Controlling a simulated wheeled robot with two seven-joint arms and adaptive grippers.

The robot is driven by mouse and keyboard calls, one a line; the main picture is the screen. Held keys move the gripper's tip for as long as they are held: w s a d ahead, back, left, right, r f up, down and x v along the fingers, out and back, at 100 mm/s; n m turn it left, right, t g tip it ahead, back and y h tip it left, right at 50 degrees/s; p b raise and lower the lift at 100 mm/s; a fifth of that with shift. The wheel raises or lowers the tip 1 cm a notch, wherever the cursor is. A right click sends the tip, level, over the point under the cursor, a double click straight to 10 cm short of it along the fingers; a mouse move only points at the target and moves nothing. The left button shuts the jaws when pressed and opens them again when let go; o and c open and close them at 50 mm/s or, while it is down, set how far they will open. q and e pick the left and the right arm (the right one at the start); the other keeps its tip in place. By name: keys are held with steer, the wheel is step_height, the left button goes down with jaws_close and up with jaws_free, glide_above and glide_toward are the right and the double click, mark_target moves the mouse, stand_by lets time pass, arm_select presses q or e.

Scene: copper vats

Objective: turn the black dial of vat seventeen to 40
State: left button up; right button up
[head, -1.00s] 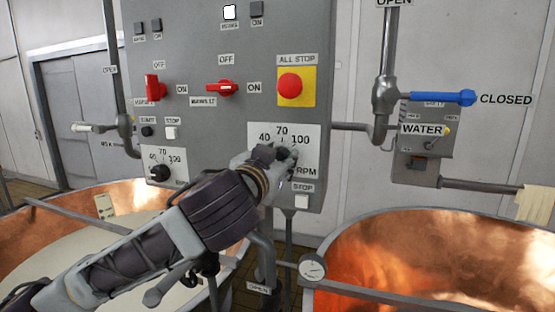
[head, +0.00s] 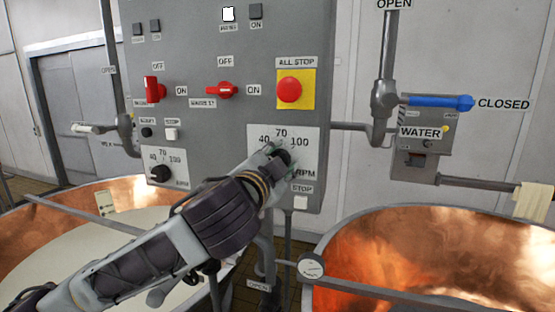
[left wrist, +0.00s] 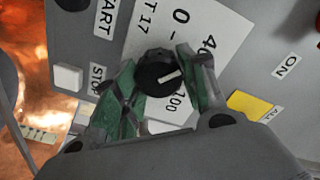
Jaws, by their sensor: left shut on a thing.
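The black dial (left wrist: 158,70) sits on a white scale plate (left wrist: 215,22), and a label ending "T 17" shows beside it in the left wrist view. My left gripper (left wrist: 165,82) is shut on the dial, one green-padded finger on each side. The dial's white pointer line points right in that view, toward a finger, between the 40 and the 100. Any number behind the finger is hidden. In the head view the plate (head: 310,137) reads 40, 70, 100, and my left gripper (head: 281,160) covers most of the dial. My right gripper is not in view.
A second black dial (head: 160,173) is at the panel's lower left. A red all-stop button (head: 289,89) is above the gripper, and a white stop button (head: 301,202) is just below. Copper vats (head: 400,255) stand below. A blue valve handle (head: 440,101) is at right.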

arm_select(q)
steer(key=shift+m, duration=0.5)
steer(key=o, duration=1)
steer(key=shift+s, duration=0.2)
steer(key=v, duration=0.7)
steer(key=shift+s, duration=0.1)
steer(key=shift+a, duration=0.1)
